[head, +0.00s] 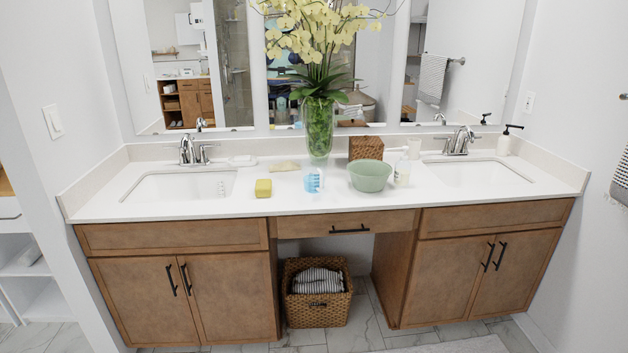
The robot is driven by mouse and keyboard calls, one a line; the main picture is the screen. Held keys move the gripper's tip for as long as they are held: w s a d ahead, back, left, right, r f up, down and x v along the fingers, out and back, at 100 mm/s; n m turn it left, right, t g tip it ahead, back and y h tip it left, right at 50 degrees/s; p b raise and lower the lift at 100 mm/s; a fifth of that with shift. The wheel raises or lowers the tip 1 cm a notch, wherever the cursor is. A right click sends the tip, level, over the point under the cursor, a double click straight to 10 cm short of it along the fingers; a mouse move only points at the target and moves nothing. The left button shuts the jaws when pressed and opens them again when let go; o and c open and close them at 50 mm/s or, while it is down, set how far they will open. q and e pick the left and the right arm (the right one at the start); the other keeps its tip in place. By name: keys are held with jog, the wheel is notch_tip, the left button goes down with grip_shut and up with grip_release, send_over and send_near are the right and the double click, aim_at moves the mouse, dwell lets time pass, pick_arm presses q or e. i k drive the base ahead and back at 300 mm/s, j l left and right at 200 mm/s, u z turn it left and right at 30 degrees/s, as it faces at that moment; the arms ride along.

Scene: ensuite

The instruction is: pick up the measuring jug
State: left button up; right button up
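The measuring jug (312,181) is small and clear with blue markings. It stands upright on the white countertop (330,205), near its front edge and just in front of the glass flower vase. Neither of my grippers shows in the head view.
A yellow sponge (263,188) lies left of the jug. A green bowl (370,177) and a clear bottle (403,173) stand to its right. The tall vase (318,130) rises behind. Sinks (178,185) and (478,172) flank the middle. A wicker basket (317,305) stands on the floor below.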

aim_at(314, 170)
jog(key=i+j+z, duration=0.1)
jog(key=i+j, duration=0.35)
jog(key=j, duration=0.25)
jog(key=i+j+z, duration=0.15)
jog(key=i+j, duration=0.3)
jog(key=j, duration=0.25)
jog(key=i+j+z, duration=0.15)
jog(key=j, duration=0.25)
jog(key=i+j, duration=0.2)
jog(key=j, duration=0.2)
jog(key=i+j+z, duration=0.15)
jog(key=j, duration=0.25)
jog(key=i, duration=0.05)
